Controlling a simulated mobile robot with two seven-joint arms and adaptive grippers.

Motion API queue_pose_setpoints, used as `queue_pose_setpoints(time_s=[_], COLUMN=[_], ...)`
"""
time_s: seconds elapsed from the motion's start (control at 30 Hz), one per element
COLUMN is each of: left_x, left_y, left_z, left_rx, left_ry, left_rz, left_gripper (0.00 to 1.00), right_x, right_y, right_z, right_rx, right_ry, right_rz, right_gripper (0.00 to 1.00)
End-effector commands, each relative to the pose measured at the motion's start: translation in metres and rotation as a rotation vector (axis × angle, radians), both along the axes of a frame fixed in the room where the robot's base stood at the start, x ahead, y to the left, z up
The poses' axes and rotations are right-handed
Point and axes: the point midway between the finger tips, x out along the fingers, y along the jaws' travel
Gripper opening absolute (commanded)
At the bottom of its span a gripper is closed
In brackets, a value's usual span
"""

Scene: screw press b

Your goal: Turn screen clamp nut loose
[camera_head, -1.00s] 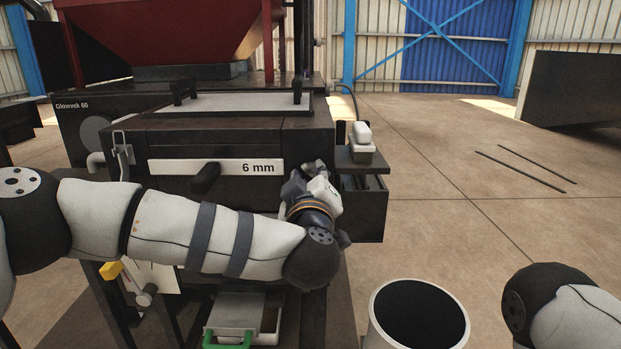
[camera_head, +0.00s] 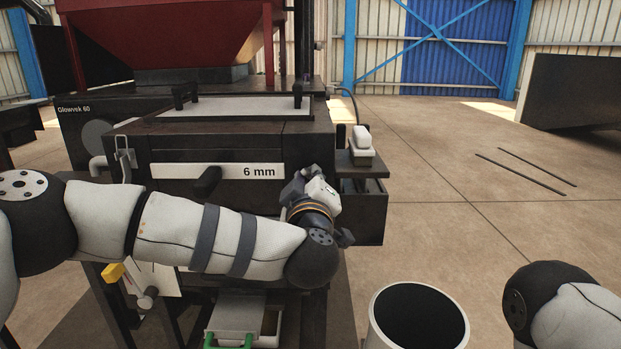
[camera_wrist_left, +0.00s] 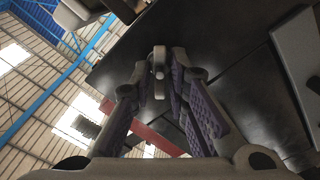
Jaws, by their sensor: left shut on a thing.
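The screen clamp nut (camera_wrist_left: 158,72) is a small grey winged piece on the front of the dark screen box, seen between my fingertips in the left wrist view. My left gripper (camera_head: 309,178) is at the right end of the box front, just right of the "6 mm" label; it also shows in the left wrist view (camera_wrist_left: 160,88). Its purple-padded fingers are shut on the nut. In the head view the gripper hides the nut. My right gripper is out of view; only part of that arm shows at bottom right.
The screen box front carries a white "6 mm" label plate (camera_head: 262,171) and a black handle (camera_head: 207,181). A small shelf with a white-topped container (camera_head: 361,150) sits right of the box. A white bin (camera_head: 374,335) stands at the front right. A green-handled tray (camera_head: 237,334) is below.

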Motion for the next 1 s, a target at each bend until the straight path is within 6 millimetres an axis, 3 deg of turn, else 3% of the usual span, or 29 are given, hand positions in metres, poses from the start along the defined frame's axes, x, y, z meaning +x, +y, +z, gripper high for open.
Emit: queue_pose_setpoints(time_s=[0.3, 1.0], left_x=[-0.001, 0.000], left_y=[0.000, -0.001], left_z=[0.002, -0.003], left_rx=[-0.279, -0.947], left_ry=[-0.002, 0.003], left_rz=[-0.002, -0.004], left_gripper=[0.00, 0.00], right_x=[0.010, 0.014], right_y=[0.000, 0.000], right_z=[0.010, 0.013], right_rx=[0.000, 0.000], right_ry=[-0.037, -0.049], right_rz=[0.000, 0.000], right_gripper=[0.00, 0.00])
